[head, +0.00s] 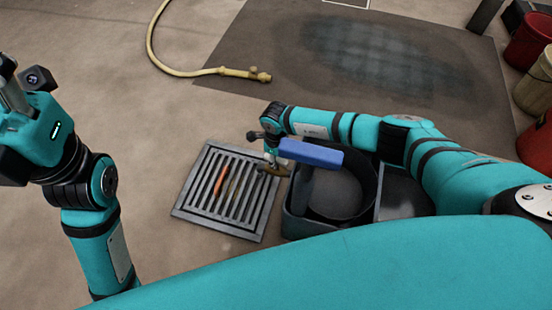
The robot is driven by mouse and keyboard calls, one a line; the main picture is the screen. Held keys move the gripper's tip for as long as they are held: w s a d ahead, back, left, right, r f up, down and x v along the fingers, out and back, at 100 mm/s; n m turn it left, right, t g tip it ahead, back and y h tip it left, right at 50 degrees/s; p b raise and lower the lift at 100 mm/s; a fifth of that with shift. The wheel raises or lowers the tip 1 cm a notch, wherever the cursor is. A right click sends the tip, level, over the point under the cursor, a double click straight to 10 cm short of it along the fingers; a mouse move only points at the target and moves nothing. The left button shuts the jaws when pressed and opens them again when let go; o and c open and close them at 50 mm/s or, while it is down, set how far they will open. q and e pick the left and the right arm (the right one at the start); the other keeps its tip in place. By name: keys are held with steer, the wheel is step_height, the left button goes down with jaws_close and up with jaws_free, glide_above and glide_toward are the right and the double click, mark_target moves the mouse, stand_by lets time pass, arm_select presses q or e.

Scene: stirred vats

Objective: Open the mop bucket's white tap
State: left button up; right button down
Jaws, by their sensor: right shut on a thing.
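The dark grey mop bucket (293,222) stands just right of a floor drain grate. A blue, T-shaped part (311,153) rises over it. My right arm reaches in from the right across the back of the bucket. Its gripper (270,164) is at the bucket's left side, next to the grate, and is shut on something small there. The white tap is not clearly visible; the gripper covers that spot, so its handle position cannot be told. My left gripper's body (35,125) is at the left edge, far from the bucket, with its fingertips not clearly shown.
The slotted drain grate (211,221) has a thin orange thing (219,180) on it. A yellow hose (185,72) lies behind on the floor. A dark mat (300,90) lies at the back. Several buckets, one red (527,43), stand far right. Floor left of the grate is clear.

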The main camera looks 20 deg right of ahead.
steer(key=shift+w+d+n, duration=0.1)
steer(key=shift+n, duration=0.8)
steer(key=c, duration=1.2)
jaws_free()
steer(key=shift+r, duration=0.1)
step_height(320, 180, up, 12)
steer(key=shift+f, duration=0.1)
